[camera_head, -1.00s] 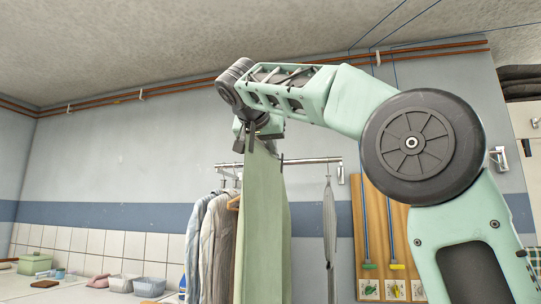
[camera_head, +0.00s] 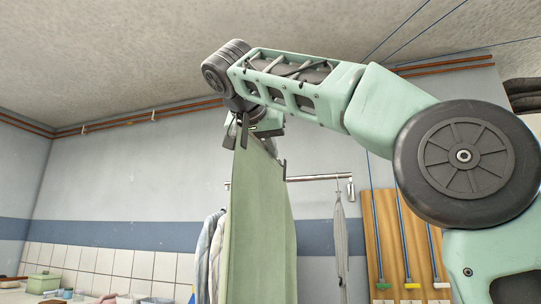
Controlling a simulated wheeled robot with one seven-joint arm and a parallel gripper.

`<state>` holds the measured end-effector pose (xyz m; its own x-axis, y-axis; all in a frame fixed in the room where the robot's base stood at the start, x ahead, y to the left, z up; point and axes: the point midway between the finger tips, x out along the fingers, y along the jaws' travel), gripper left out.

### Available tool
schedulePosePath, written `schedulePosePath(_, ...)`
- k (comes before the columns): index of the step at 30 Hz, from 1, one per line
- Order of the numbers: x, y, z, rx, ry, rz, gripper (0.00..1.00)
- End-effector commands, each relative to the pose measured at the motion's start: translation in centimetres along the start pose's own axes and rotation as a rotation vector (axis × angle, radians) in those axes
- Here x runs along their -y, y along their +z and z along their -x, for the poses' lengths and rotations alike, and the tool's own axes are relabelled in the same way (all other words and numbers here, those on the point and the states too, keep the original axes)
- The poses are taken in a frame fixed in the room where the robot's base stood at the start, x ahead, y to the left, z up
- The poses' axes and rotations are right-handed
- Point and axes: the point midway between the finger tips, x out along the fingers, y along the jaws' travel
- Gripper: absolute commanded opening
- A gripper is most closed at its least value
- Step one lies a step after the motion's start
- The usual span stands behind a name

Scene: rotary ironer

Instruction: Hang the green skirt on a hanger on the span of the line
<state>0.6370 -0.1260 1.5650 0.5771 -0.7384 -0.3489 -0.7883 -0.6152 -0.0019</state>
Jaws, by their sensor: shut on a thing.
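The green skirt (camera_head: 258,230) hangs long and flat below my gripper (camera_head: 243,128) in the middle of the view. My gripper is shut at the skirt's top; dark clip-like parts show at the skirt's upper corners, but most of the hanger is hidden behind my arm and the cloth. Thin blue lines (camera_head: 425,28) cross the upper right, in front of the ceiling, and pass behind my arm. The skirt is apart from these lines, to their left and lower.
A metal rail (camera_head: 318,178) behind the skirt carries shirts (camera_head: 208,250) at left and a thin grey garment (camera_head: 341,240) at right. A wooden board (camera_head: 385,220) with brushes stands right. A counter with tubs lies lower left. Copper pipes run along the wall top.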

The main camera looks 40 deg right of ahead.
Motion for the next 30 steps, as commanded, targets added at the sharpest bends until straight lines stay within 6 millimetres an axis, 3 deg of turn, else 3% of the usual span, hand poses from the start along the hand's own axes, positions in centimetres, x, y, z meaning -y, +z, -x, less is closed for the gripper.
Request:
schedulePosePath(13, -0.1, 1.3, 3.5, -0.001, -0.002, 0.000, 0.00)
schedulePosePath(30, -0.2, 1.4, 4.2, -0.002, 0.000, -0.002, 0.00)
